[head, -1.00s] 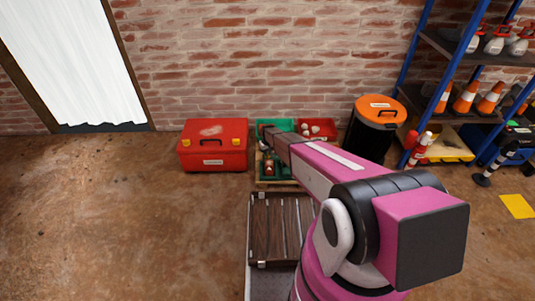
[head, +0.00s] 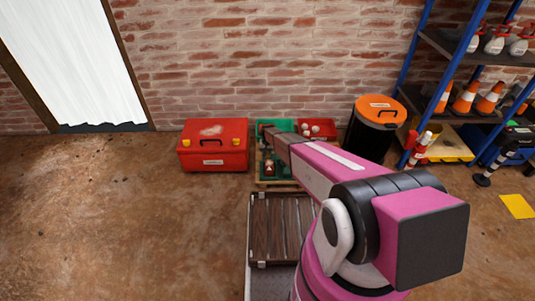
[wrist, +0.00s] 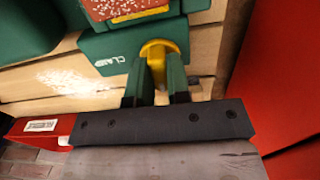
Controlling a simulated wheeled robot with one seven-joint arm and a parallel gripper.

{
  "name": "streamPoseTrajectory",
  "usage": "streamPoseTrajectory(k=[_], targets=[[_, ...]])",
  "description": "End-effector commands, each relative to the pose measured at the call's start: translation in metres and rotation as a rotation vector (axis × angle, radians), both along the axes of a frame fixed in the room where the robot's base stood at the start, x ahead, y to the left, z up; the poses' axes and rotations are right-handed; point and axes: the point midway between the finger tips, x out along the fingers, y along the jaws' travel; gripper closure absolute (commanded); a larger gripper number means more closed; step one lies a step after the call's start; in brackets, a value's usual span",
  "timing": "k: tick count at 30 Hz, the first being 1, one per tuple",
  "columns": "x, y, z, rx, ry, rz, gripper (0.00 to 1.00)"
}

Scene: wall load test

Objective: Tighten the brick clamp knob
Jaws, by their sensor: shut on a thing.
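In the wrist view, a green clamp body (wrist: 108,52) with a partly visible white label sits against pale wood. Its yellow knob (wrist: 157,50) projects toward my gripper (wrist: 155,66). A speckled red brick (wrist: 122,8) shows at the top edge, above the clamp. In the head view, my arm covers part of the clamp area, and the knob cannot be made out.
A red toolbox (head: 213,150) stands left of the work spot. A black drum with orange lid (head: 381,108) and blue shelving stand right. The floor at left is open.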

Motion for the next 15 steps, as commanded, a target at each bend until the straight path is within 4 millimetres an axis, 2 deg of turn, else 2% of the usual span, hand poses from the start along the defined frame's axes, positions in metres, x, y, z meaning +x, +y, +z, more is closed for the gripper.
streamPoseTrajectory(k=[5, 6, 8, 15], targets=[[0.0001, 0.0001, 0.0012, 0.001, 0.000, -0.004, 1.00], [0.0001, 0.0001, 0.0012, 0.001, 0.000, -0.003, 0.77], [0.0001, 0.0001, 0.0011, 0.001, 0.000, -0.003, 0.57], [0.0001, 0.0000, 0.0005, 0.001, 0.000, -0.001, 0.57]])
